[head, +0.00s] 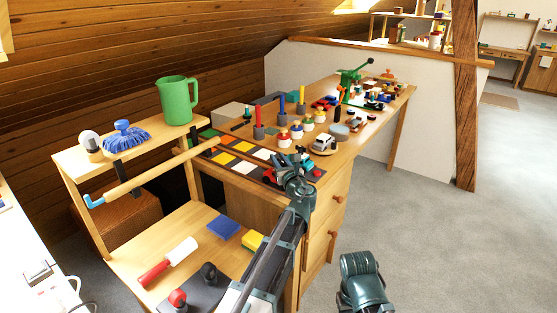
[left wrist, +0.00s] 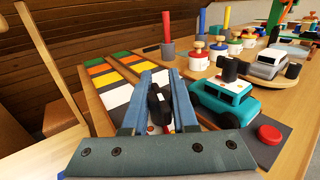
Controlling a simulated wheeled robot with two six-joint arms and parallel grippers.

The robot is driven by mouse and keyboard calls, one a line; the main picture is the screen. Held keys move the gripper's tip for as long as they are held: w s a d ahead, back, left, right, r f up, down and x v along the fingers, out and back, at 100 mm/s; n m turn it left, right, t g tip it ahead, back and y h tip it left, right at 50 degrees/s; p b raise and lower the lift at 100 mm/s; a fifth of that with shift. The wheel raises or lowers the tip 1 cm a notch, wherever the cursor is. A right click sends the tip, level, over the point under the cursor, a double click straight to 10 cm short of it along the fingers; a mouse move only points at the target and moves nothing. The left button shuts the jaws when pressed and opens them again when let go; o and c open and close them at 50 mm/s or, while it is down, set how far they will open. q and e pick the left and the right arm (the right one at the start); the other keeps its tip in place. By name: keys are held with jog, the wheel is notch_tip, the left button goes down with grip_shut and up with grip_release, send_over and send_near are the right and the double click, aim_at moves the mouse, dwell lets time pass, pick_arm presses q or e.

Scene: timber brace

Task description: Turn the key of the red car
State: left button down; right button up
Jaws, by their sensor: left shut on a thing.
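My left gripper (head: 293,162) is over the near part of the worktop, and it also shows in the left wrist view (left wrist: 160,76). Its fingers are shut on a black key (left wrist: 158,102) standing between them. The red car (head: 269,176) shows in the head view as a small red patch just left of the gripper. In the wrist view the car below the key is mostly hidden by the fingers and the gripper body. A teal car (left wrist: 224,99) with a black key on top stands close to the right of the fingers. My right gripper is not in view.
A red button (left wrist: 269,134) lies beside the teal car. A grey and white car (head: 324,144) stands on a round wooden board. A green jug (head: 178,101) stands on the left shelf.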

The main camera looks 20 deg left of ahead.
pick_arm(q)
jog(key=shift+h, duration=0.3)
